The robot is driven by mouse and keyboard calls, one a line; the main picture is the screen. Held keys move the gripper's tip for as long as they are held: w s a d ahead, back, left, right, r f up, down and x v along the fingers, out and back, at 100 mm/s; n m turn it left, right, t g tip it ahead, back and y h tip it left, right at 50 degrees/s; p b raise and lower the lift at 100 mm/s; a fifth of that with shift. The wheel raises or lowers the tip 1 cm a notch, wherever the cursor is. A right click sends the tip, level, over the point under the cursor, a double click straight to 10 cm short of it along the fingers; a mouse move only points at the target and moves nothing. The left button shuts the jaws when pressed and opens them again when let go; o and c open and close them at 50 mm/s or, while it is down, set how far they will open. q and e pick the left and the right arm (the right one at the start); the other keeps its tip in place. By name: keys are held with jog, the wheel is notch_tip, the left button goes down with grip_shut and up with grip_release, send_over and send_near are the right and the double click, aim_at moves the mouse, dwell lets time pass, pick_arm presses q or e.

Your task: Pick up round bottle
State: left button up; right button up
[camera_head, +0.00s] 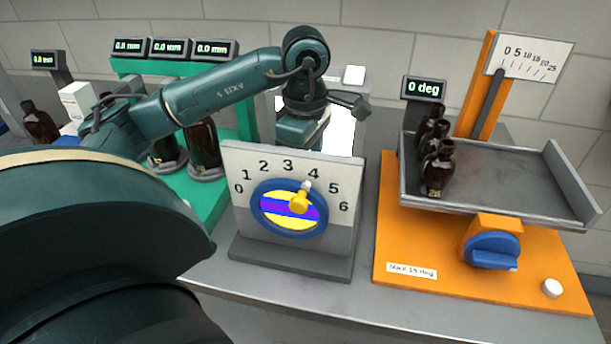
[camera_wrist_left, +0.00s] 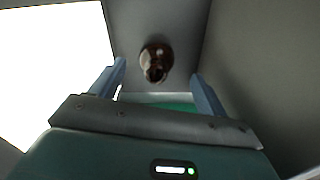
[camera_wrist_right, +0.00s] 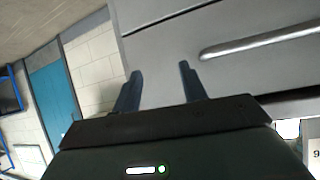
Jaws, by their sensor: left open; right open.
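In the left wrist view an amber bottle (camera_wrist_left: 155,64) with a pale label stands in a grey-walled space, seen from above. My left gripper (camera_wrist_left: 158,70) is open above it, with one finger to each side and the bottle apart from both. In the head view my left wrist (camera_head: 303,108) hangs behind the numbered dial panel (camera_head: 240,165), which hides the fingertips and this bottle. My right gripper (camera_wrist_right: 160,68) is open and empty, facing a grey drawer-like front. Whether the bottle is the round one I cannot tell.
Several amber bottles (camera_head: 437,168) stand on the tilting tray (camera_head: 510,195) of the orange stand (camera_head: 395,255). More bottles (camera_head: 204,148) stand on the green fixture (camera_head: 215,195). A bright white panel (camera_head: 345,135) is behind my left wrist.

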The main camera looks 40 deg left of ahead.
pick_arm(q)
jog(key=shift+w+a+f+p, duration=0.15)
jog(key=shift+f+p, duration=0.1)
jog(key=shift+f, duration=1.15)
jog(key=shift+a+f+p, duration=0.15)
jog(key=shift+f+p, duration=0.05)
jog(key=shift+f, duration=1.15)
jog(key=shift+c, duration=0.2)
jog(key=c, duration=1)
